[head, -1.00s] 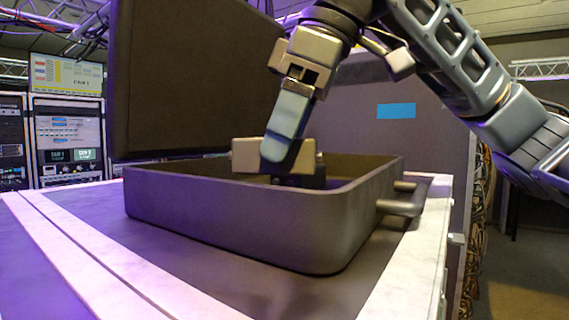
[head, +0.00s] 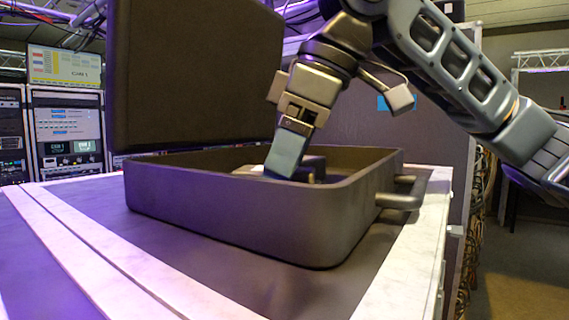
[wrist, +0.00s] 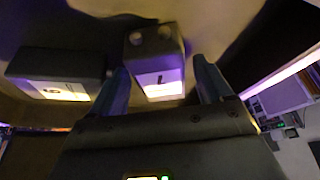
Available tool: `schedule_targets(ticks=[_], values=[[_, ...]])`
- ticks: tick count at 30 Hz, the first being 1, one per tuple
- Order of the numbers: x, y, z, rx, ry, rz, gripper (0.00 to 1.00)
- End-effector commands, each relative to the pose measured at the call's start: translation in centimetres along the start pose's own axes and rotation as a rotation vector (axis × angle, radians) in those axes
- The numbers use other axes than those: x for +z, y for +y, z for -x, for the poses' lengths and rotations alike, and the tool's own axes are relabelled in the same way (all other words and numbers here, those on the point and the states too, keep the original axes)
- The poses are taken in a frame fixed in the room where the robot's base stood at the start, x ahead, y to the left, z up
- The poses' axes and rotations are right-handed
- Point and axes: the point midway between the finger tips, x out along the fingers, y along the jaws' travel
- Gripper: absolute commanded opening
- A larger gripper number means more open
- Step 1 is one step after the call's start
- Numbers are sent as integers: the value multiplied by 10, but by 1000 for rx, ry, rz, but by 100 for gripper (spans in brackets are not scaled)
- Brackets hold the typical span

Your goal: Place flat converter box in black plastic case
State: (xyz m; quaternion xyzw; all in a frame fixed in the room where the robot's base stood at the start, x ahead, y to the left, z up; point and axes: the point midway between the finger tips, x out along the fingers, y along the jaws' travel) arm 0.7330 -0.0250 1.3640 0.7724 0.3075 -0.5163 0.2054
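The black plastic case (head: 260,215) stands open on a road-case top, its lid (head: 195,75) raised at the back left. My gripper (head: 285,178) reaches down inside it. In the wrist view, the flat converter box (wrist: 157,68), with two round knobs and a lit pale end, lies between my two fingers. My gripper (wrist: 162,72) looks open, with narrow gaps beside the box. In the head view, the box's pale edge (head: 246,170) shows just over the front wall; the rest is hidden by the wall and my fingers.
A second dark box (wrist: 58,72) with a lit end lies left of my fingers in the wrist view. The case's handle (head: 400,198) sticks out at the right. Equipment racks (head: 66,130) stand at the back left. A tall dark cabinet (head: 350,120) stands behind.

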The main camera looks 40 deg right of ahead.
Motion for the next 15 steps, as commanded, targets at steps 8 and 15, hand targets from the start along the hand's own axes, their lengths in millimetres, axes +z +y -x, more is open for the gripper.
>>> schedule_targets(ticks=[8,15], values=[[0,0,0,0,0,0,85],[-2,0,21,2,2,0,85]])
